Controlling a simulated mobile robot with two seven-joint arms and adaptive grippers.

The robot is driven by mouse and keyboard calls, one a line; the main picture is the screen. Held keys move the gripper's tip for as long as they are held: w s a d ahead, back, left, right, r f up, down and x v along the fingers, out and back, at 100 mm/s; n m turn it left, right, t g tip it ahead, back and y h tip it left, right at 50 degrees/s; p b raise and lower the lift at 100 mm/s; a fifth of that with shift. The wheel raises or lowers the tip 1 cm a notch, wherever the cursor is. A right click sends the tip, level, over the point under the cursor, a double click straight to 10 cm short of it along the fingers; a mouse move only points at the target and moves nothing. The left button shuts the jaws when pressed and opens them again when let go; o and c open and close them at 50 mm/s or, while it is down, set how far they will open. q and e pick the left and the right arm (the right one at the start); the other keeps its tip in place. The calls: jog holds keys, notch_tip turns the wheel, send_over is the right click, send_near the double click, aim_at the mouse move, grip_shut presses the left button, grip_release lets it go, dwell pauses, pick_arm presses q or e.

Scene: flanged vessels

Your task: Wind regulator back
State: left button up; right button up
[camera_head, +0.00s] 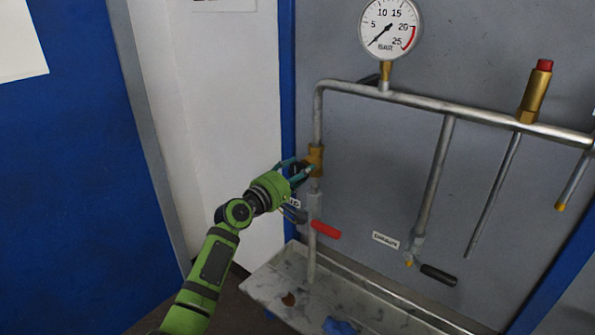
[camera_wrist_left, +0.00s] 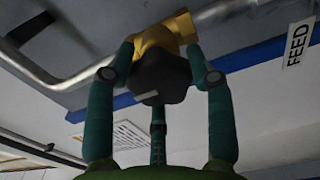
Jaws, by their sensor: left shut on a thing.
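The regulator is a brass body (camera_head: 316,160) on the vertical feed pipe at the left of the panel, with a dark knob on its side. My left gripper (camera_head: 302,172) reaches it from the lower left and is shut on the dark knob (camera_wrist_left: 162,77). In the left wrist view the fingers (camera_wrist_left: 160,70) sit on both sides of the knob, and the brass body (camera_wrist_left: 158,40) shows behind it. A round pressure gauge (camera_head: 390,28) stands on the pipe above, its needle pointing to the lower left, near the low end. My right gripper is not in view.
A red lever (camera_head: 325,229) sits on the pipe below the regulator. A black lever (camera_head: 438,275) is on another pipe to the right. A brass valve with a red cap (camera_head: 536,92) stands further right. A grey tray (camera_head: 370,311) lies beneath. A FEED label (camera_wrist_left: 298,43) is beside the pipe.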

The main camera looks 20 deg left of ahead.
pick_arm(q)
jog(key=shift+r, duration=0.2)
jog(key=o, duration=1.2)
jog(key=shift+w+f, duration=0.1)
jog(key=shift+f, duration=0.05)
jog(key=v, duration=1.2)
